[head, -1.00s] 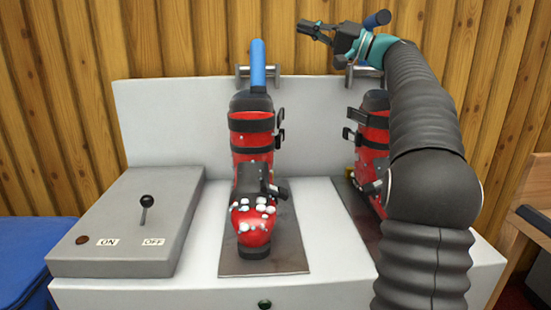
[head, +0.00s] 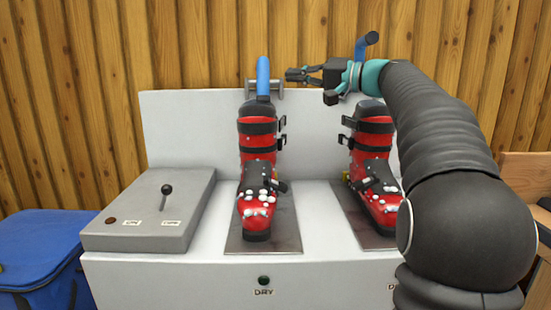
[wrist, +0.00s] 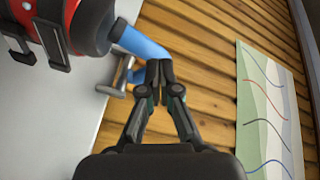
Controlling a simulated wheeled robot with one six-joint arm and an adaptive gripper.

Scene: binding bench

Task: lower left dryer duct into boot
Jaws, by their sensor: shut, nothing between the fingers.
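The left dryer duct (head: 263,78) is a blue tube at the back bracket, with its lower end at the top of the left boot (head: 257,150). The boot is red and black with white specks on its toe. In the wrist view the duct (wrist: 142,42) bends from the bracket to the boot's dark opening; how deep it sits is hidden. My gripper (head: 290,75) is shut and empty just right of the duct. Its fingertips (wrist: 159,68) overlap the duct's edge in the wrist view; I cannot tell whether they touch.
The right boot (head: 373,175) stands under my arm, with a raised right duct (head: 367,42) behind it. A grey switch box (head: 130,235) with a black lever is at left. A blue bag (head: 45,262) stands beyond it. A poster (wrist: 268,110) hangs on the wooden wall.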

